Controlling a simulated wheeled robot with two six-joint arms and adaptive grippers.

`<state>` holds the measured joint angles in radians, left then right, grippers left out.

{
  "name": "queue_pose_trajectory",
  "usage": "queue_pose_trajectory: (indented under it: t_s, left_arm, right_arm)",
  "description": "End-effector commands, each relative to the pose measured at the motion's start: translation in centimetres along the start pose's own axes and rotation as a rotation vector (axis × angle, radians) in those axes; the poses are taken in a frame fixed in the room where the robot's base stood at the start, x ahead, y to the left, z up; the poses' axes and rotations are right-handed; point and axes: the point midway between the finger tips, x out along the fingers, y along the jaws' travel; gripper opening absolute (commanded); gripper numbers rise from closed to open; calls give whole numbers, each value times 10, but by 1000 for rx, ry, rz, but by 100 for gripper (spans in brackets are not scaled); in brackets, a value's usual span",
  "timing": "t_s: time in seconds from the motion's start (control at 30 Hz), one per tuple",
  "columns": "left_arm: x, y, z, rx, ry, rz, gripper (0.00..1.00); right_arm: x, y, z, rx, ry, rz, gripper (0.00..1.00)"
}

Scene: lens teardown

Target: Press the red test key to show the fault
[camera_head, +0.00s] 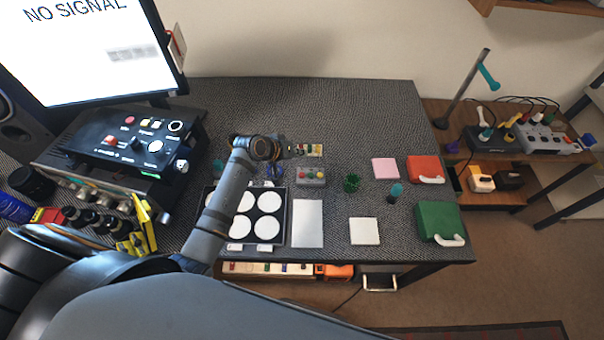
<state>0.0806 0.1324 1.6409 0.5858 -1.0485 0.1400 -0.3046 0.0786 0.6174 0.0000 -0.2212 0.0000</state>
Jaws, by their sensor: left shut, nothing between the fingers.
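A black control box (130,140) stands at the left of the desk, with a red key (110,141), a black knob, a white key and small lit marks. I cannot tell which red button is the test key. The monitor (85,45) reads "NO SIGNAL". My left gripper (286,151) is shut and empty, to the upper left of the grey box and apart from it in the picture; its fingertips are hard to make out. My right gripper is out of view.
A black tray (283,205) with white discs lies under my left forearm. A white sheet (307,224), a pale square pad (364,231), a pink pad (385,168), a green cup (352,182), a red case (425,169) and a green case (440,222) lie rightward.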

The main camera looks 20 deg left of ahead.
Motion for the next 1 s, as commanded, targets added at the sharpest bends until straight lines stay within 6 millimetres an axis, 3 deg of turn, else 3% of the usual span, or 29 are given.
queue_pose_trajectory:
  t_s: [0.27, 0.6, 1.0]
  left_arm:
    - [18, -13, 13, 1, 0, -1, 0]
    - [49, -36, 36, 0, -1, -2, 0]
    - [61, -44, 44, 0, 0, -1, 0]
  right_arm:
    - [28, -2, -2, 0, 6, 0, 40]
    - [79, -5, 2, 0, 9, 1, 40]
    - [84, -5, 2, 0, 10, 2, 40]
